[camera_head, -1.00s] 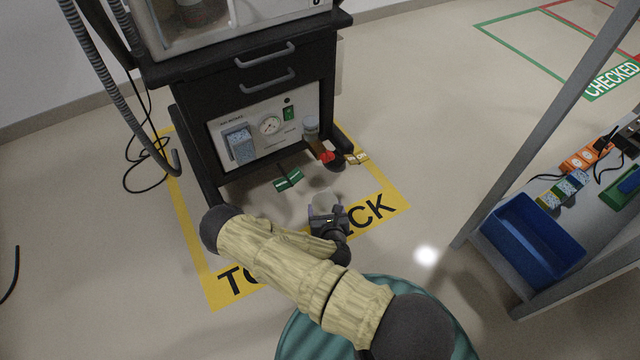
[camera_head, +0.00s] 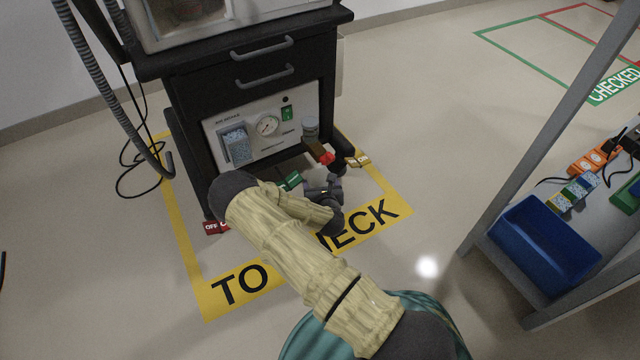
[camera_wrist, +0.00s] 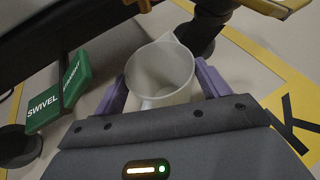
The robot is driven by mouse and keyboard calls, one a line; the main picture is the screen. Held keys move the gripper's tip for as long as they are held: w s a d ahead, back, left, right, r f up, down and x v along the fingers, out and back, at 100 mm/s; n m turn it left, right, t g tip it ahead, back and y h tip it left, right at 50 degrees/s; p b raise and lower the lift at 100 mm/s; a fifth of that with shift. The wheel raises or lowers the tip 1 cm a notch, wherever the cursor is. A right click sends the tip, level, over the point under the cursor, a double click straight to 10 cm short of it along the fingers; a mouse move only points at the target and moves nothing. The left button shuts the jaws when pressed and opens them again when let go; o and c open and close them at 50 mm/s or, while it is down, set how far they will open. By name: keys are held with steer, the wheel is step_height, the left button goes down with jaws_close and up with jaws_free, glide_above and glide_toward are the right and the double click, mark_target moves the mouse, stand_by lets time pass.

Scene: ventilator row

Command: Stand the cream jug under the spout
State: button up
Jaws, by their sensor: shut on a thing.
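The cream jug (camera_wrist: 160,68) is off-white and open-topped, with a pointed lip toward the top of the wrist view. It looks empty. My gripper (camera_wrist: 161,88) is shut on it, with a purple finger on either side. In the head view my gripper (camera_head: 328,188) is low in front of the cart, and I cannot make out the jug there. A clear bowl (camera_head: 311,127) shows at the right of the cart's lower panel, with a brown piece ending in a red tip (camera_head: 327,158) below it. I cannot tell which part is the spout.
The black cart (camera_head: 262,85) stands over a yellow floor marking (camera_head: 240,288). A green SWIVEL tag (camera_wrist: 58,92) is left of the jug, close to my gripper. A dark upright part (camera_wrist: 203,30) is just beyond the jug. A yellow tag (camera_head: 357,161) is at right.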

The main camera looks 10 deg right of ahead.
mark_target(317, 177)
steer(key=shift+r+b+x, duration=0.2)
steer(key=shift+b+x, duration=0.35)
steer(key=shift+x, duration=0.6)
steer(key=shift+w+f+b, duration=0.15)
steer(key=shift+f+b, duration=0.45)
steer(key=shift+b, duration=0.1)
steer(key=o, duration=1.3)
steer(key=shift+c, duration=0.2)
